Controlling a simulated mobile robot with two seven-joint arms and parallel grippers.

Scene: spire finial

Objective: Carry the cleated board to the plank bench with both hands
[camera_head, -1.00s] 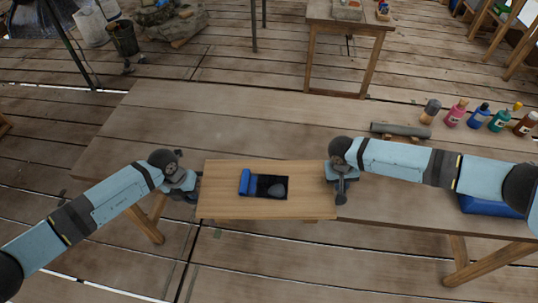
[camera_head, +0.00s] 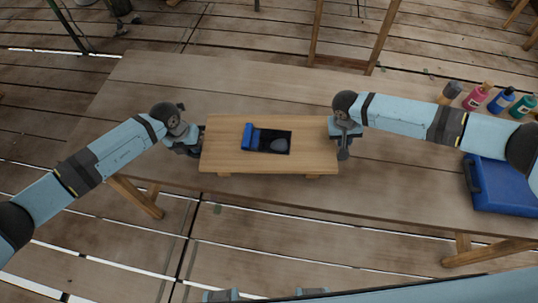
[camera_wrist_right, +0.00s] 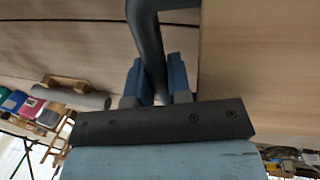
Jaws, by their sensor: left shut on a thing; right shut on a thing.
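The cleated board (camera_head: 222,157) is a light wooden panel, and parts of its cleats show below its front edge. In the head view it looks roughly level above the plank bench (camera_head: 400,195); I cannot tell whether it touches the bench top. On it lies a dark tray (camera_head: 270,150) with a blue roll (camera_head: 248,137) and a grey lump (camera_head: 280,144). My left gripper (camera_head: 198,146) is shut at the board's left end, its grip partly hidden. My right gripper (camera_head: 340,145) is shut at the right end, on a dark curved handle (camera_wrist_right: 150,45) in the wrist view.
A blue case (camera_head: 505,187) lies on the bench at the right, under my right arm. Several paint bottles (camera_head: 502,100) stand at the back right. A grey cylinder on a wooden rest (camera_wrist_right: 85,95) shows in the right wrist view. The bench's left part is clear.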

